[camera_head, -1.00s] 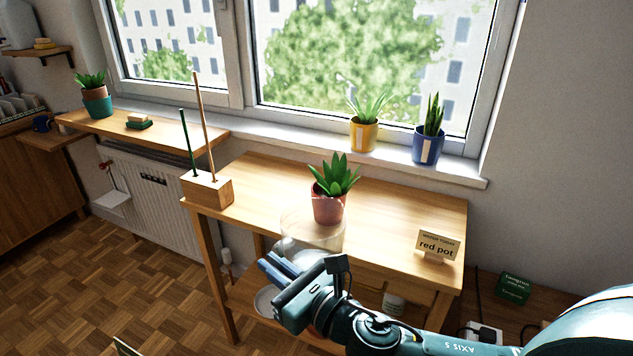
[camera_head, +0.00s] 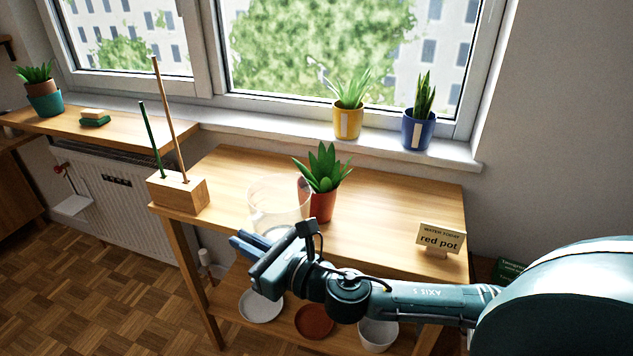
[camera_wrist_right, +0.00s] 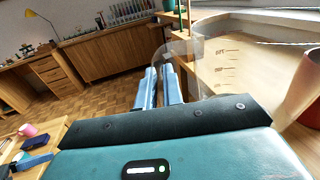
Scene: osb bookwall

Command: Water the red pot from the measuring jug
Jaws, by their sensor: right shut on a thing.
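The red pot (camera_head: 322,206), with a green leafy plant, stands upright on the wooden table. It also shows at the right edge of the right wrist view (camera_wrist_right: 301,85). The clear measuring jug (camera_head: 276,208) is just left of the pot in the head view and overlaps its edge; I cannot tell whether they touch. Its side with measuring marks shows in the wrist view (camera_wrist_right: 222,62). My right gripper (camera_head: 250,245) is shut on the jug at its near side, and the jug looks about upright. Water in the jug is hard to make out.
A sign reading "red pot" (camera_head: 440,240) stands at the table's right. A wooden block with two sticks (camera_head: 178,193) stands at the left. Yellow (camera_head: 347,122) and blue (camera_head: 417,131) pots stand on the sill. Saucers (camera_head: 313,321) lie on the lower shelf.

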